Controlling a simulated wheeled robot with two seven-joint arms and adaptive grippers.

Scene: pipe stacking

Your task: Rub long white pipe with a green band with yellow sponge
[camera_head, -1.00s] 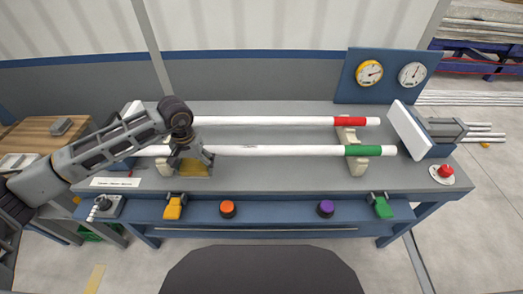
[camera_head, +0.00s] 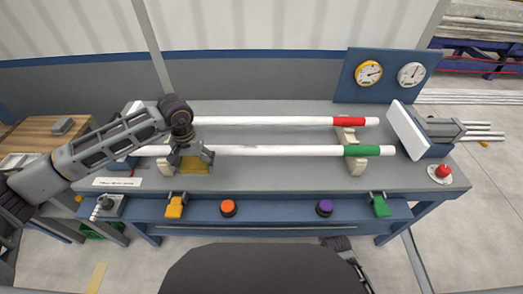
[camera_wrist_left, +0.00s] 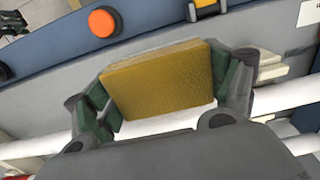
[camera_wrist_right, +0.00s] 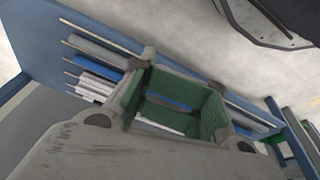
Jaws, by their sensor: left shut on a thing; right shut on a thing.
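The long white pipe with a green band (camera_head: 270,150) lies across the bench on supports; its green band (camera_head: 368,151) is near the right end. My left gripper (camera_head: 192,158) is over the pipe's left part and shut on the yellow sponge (camera_wrist_left: 160,80). The sponge also shows under the gripper in the head view (camera_head: 193,166), at the pipe; the exact contact is hidden. In the left wrist view the pipe (camera_wrist_left: 285,95) passes behind the gripper. My right gripper (camera_wrist_right: 172,103) is low at the bench's front. Its green pads look apart, and I make out no held thing.
A white pipe with a red band (camera_head: 265,121) lies parallel behind. A white end plate (camera_head: 407,129) stands at the right. Orange (camera_head: 228,208) and purple (camera_head: 325,207) buttons line the bench's front, and a red button (camera_head: 442,170) sits at the right. The bench's front middle is clear.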

